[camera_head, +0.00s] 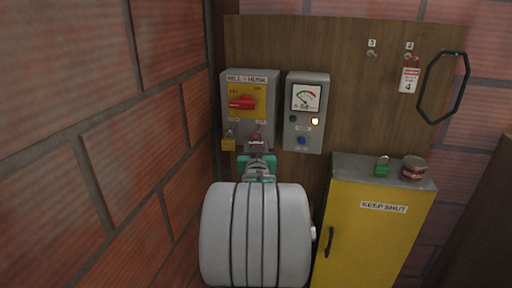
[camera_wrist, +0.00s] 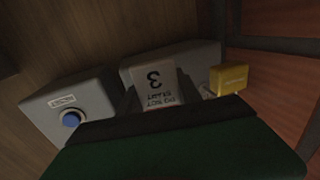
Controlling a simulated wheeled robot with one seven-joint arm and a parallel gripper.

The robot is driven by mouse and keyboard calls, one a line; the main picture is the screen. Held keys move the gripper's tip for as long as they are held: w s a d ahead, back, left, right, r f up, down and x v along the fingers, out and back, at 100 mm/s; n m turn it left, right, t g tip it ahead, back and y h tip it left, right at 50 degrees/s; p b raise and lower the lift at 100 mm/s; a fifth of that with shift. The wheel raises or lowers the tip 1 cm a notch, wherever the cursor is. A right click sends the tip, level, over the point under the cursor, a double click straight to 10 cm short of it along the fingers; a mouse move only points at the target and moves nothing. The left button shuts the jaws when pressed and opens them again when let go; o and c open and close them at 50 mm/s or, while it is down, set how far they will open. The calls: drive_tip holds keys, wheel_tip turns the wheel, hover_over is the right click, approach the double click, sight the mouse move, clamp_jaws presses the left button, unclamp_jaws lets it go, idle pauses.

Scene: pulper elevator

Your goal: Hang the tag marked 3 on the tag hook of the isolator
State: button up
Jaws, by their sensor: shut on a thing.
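The isolator (camera_head: 249,91) is a grey box on the wooden board, with a yellow plate and a red handle. My gripper (camera_head: 257,152) is just in front of its lower edge, shut on a small red and white tag (camera_head: 256,139). The isolator's tag hook is not clearly visible behind the tag and gripper. I cannot tell whether the tag touches it.
A grey meter box (camera_head: 306,112) with a blue button stands close on the right. Board hook 3 (camera_head: 371,54) is bare; tag 4 (camera_head: 409,80) hangs beside it. A yellow cabinet (camera_head: 372,229) carries a green padlock (camera_head: 382,168) and a tin (camera_head: 413,168). A brick wall (camera_head: 100,140) bounds the left.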

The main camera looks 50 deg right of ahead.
drive_tip(key=o, duration=1.4)
drive_tip(key=shift+s+a, duration=0.1)
drive_tip(key=b+v, duration=0.3)
drive_tip(key=v, duration=0.5)
drive_tip(key=s+a+f+g+y, duration=0.25)
drive_tip(key=f+g+y, duration=0.2)
drive_tip(key=f, duration=0.95)
drive_tip(key=s+a+f+g+y, duration=0.3)
drive_tip(key=s+a+f+y, duration=0.4)
drive_tip(key=a, duration=0.3)
drive_tip(key=w+a+r+n+y, duration=0.1)
drive_tip(key=w+a+n, duration=0.1)
drive_tip(key=a, duration=0.8)
drive_tip(key=w+a+r+n, duration=0.2)
drive_tip(key=a+n, duration=0.3)
drive_tip(key=a, duration=0.5)
drive_tip(key=w+a+r+n+y, duration=0.1)
drive_tip(key=w+a+r+n, duration=0.1)
drive_tip(key=a, duration=0.9)
drive_tip(key=shift+n+y, duration=0.35)
drive_tip(key=shift+n, duration=0.45)
